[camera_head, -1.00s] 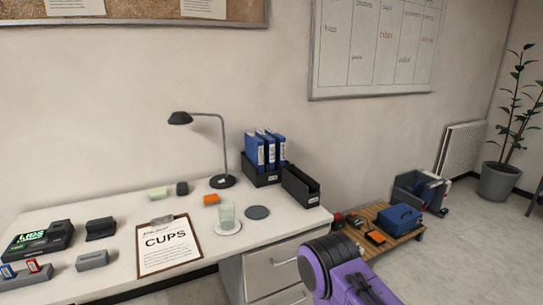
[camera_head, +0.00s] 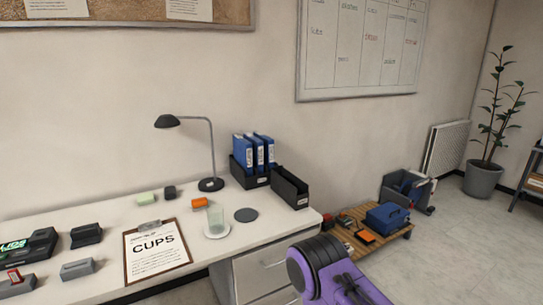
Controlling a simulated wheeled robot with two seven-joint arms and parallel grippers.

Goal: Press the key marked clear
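A black device with a lit green display (camera_head: 14,246) sits at the far left of the desk, cut off by the picture's left edge. It may be the laser marker. No key marked clear can be made out on it at this size. A purple and black arm part (camera_head: 330,270) of mine shows at the bottom, in front of the desk drawers. No gripper fingers are in view, neither left nor right.
A low wooden platform (camera_head: 352,243) with a blue toolbox (camera_head: 387,216) stands right of the desk.

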